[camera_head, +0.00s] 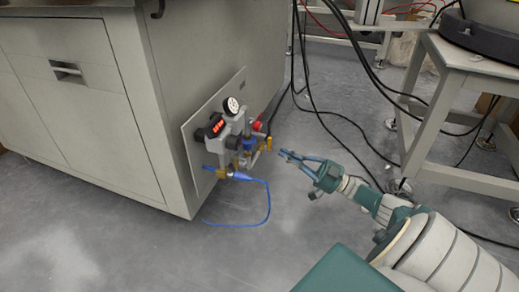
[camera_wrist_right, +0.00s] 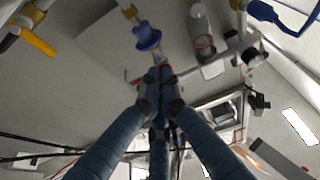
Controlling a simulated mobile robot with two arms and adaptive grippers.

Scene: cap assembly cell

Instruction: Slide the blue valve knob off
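The blue valve knob (camera_wrist_right: 147,37) shows in the right wrist view on a fitting with yellow parts, just above and left of my fingertips. In the head view a small blue part of the valve assembly (camera_head: 248,143) appears to be this knob, partly hidden by fittings. My right gripper (camera_head: 287,155) is to the right of the assembly, with a gap between. In the wrist view its fingers (camera_wrist_right: 160,76) come together at the tips, with nothing visible between them. My left gripper is not in view.
The assembly sits on a panel (camera_head: 192,145) on the cabinet side, with a pressure gauge (camera_head: 231,106) and a blue hose (camera_head: 268,207). A yellow handle (camera_wrist_right: 38,42) is at the wrist view's upper left. Black cables (camera_head: 304,70) hang behind; a metal stand (camera_head: 442,110) is at right.

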